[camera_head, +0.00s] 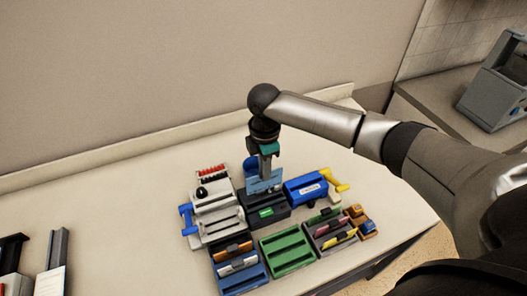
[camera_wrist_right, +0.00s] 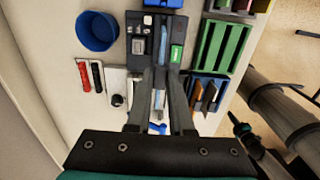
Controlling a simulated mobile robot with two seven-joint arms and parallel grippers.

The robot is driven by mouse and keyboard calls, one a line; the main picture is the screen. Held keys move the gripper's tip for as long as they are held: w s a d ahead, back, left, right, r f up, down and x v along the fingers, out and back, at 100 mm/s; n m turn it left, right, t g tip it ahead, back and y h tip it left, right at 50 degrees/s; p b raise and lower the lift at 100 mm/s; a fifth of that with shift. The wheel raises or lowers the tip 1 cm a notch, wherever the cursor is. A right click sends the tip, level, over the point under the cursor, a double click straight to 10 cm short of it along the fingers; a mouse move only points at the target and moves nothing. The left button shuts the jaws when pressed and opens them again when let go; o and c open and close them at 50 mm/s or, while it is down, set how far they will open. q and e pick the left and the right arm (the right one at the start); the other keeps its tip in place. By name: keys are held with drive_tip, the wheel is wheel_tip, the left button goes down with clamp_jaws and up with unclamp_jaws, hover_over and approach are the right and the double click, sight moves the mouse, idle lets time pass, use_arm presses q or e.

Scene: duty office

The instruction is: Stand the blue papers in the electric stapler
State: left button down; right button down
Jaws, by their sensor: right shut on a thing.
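The blue papers (camera_head: 264,184) are upright in my right gripper (camera_head: 267,174), seen in the head view. Their lower edge meets the top of the electric stapler (camera_head: 263,211), a dark box with a lit green panel. I cannot tell whether that edge is inside the slot or just above it. In the right wrist view, the right gripper (camera_wrist_right: 161,78) points at the stapler (camera_wrist_right: 141,72), and the papers show only as a thin edge between the fingers. My left gripper is not in view.
A white and blue punch (camera_head: 215,215) stands left of the stapler and a blue device with a yellow handle (camera_head: 305,189) right. A green rack (camera_head: 287,250) stands in front. A blue cup (camera_wrist_right: 97,31) is behind. The table's left middle is clear.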

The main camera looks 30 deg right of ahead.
sight(265, 188)
drive_tip(key=shift+s+d+f, duration=0.1)
drive_tip(key=shift+s+f, duration=0.05)
drive_tip(key=shift+f, duration=0.05)
drive_tip(key=shift+f+b, duration=0.7)
drive_tip(key=shift+f, duration=0.55)
wheel_tip(265, 188, down, 5)
drive_tip(key=b, duration=0.5)
drive_tip(key=shift+f+b, duration=0.15)
drive_tip(key=shift+b, duration=0.2)
drive_tip(key=shift+f, duration=0.4)
drive_tip(key=c, duration=0.7)
unclamp_jaws()
drive_tip(key=shift+r, duration=0.1)
